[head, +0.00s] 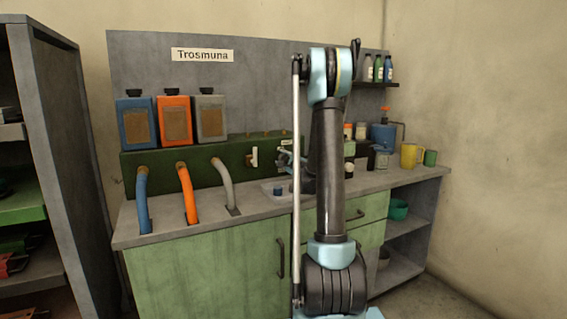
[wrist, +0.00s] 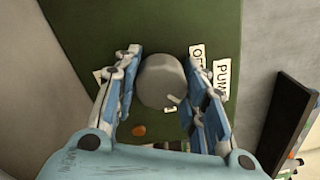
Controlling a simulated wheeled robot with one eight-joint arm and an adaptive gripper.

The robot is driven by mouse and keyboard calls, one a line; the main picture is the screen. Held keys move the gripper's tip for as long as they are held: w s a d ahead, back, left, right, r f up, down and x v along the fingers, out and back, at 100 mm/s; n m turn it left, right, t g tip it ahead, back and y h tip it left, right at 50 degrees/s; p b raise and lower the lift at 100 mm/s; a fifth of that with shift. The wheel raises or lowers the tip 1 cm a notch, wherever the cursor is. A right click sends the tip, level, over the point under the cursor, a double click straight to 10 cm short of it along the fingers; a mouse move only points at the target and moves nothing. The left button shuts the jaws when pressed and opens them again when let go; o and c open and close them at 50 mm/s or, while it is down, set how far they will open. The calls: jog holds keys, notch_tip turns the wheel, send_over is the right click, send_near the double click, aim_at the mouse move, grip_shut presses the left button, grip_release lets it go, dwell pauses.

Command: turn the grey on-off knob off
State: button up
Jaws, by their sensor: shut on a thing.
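The grey on-off knob (wrist: 160,82) is round, with a small pale pointer at its lower right in the wrist view. It sits on the dark green panel (wrist: 105,22). My gripper (wrist: 164,58) has one finger on each side of the knob and is shut on it. In the head view my gripper (head: 289,160) is at the front of the green panel (head: 235,150), partly behind my arm. I cannot make out the knob there. White labels, one reading "PUM…", lie beside the right finger in the wrist view and are partly covered.
Blue, orange and grey hoses (head: 223,185) come down to the counter (head: 180,224) left of my arm. Canisters (head: 174,120) stand on the panel. A yellow mug (head: 409,156) and several containers stand to the right. A dark shelf (wrist: 284,125) shows in the wrist view.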

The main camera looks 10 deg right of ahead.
jog(key=n, duration=0.4)
jog(key=shift+s+a+n, duration=0.1)
jog(key=shift+n, duration=2.8)
jog(key=o, duration=1.1)
jog(key=shift+f, duration=0.1)
jog(key=v, duration=1.1)
jog(key=shift+s, duration=0.3)
